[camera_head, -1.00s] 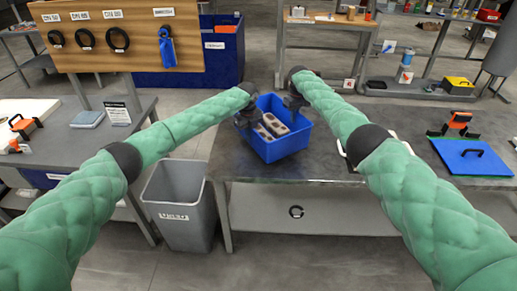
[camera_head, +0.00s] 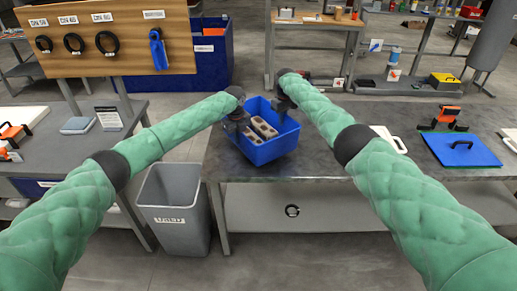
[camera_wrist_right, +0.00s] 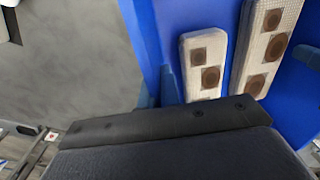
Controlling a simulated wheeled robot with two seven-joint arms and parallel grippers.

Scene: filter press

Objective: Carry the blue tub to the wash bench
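The blue tub (camera_head: 262,152) is at the left end of the grey worktable, turned at an angle. Pale blocks with brown round marks (camera_head: 264,127) lie inside it; they also show in the right wrist view (camera_wrist_right: 204,62). My left gripper (camera_head: 238,114) is at the tub's left rim. My right gripper (camera_head: 284,103) is at its back right rim. Both appear shut on the tub, though the fingertips are hidden. In the right wrist view the tub's wall (camera_wrist_right: 146,35) runs under the dark gripper body. I cannot tell whether the tub's base touches the tabletop.
Another grey bench (camera_head: 75,150) is at left, below a wooden hook board (camera_head: 110,50). Floor shows between the benches.

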